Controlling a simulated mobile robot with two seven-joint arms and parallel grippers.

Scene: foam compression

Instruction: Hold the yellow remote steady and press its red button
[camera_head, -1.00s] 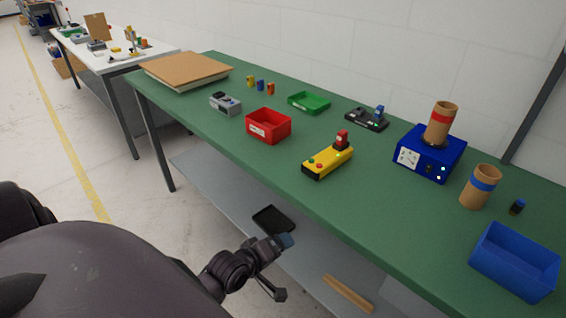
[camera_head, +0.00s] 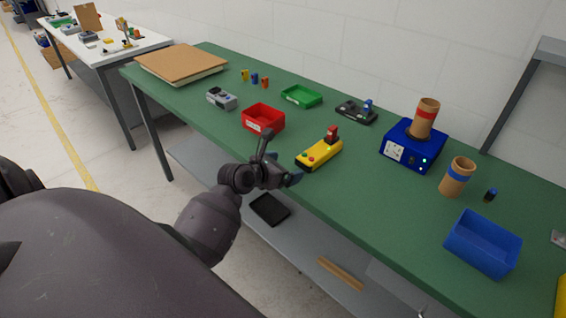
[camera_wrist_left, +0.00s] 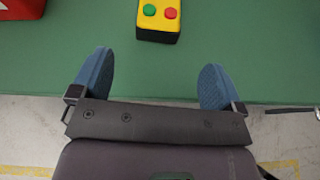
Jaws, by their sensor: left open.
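The yellow remote (camera_head: 321,153) lies on the green table, with a dark base and a red upright piece (camera_head: 332,132) on its far end. In the left wrist view the near end of the remote (camera_wrist_left: 158,24) shows at the top, with a green button (camera_wrist_left: 150,10) on the left and a red button (camera_wrist_left: 171,13) on the right. My left gripper (camera_head: 284,167) is open and empty at the table's front edge, just left of the remote and apart from it. In the left wrist view its two blue fingertips (camera_wrist_left: 155,75) are spread wide. I cannot make out my right gripper.
A red bin (camera_head: 263,119) stands left of the remote, close to my left gripper. A blue box with a cardboard tube (camera_head: 412,148), another tube (camera_head: 457,178) and a blue bin (camera_head: 481,244) stand to the right. Green table (camera_head: 370,205) is clear in front.

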